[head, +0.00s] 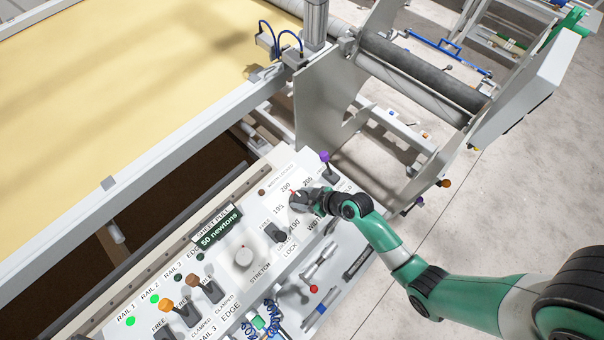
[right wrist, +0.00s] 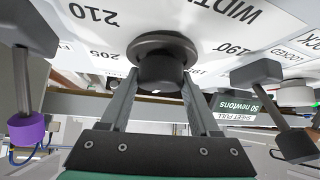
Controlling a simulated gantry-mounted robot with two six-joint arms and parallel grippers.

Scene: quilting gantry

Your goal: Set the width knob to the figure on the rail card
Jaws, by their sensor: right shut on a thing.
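The width knob (right wrist: 160,62) is a dark round knob on the white control panel (right wrist: 110,45). In the right wrist view the printed figures 210, 205 and 190 and the word WIDTH are readable around it. My right gripper (head: 304,202) is shut on the knob, one finger on each side. In the head view the gripper covers most of the knob; a small red mark shows at its upper left edge, near a figure too small to read surely. I cannot make out a rail card with a width figure. My left gripper is not in view.
A green sheet pull card (head: 219,229) reads 50 newtons. A white stretch knob (head: 243,257), a lock lever (head: 275,233), a purple-tipped lever (head: 325,158) and orange-tipped levers (head: 165,304) stand up from the panel. Rollers (head: 420,75) and a side plate (head: 322,100) rise behind.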

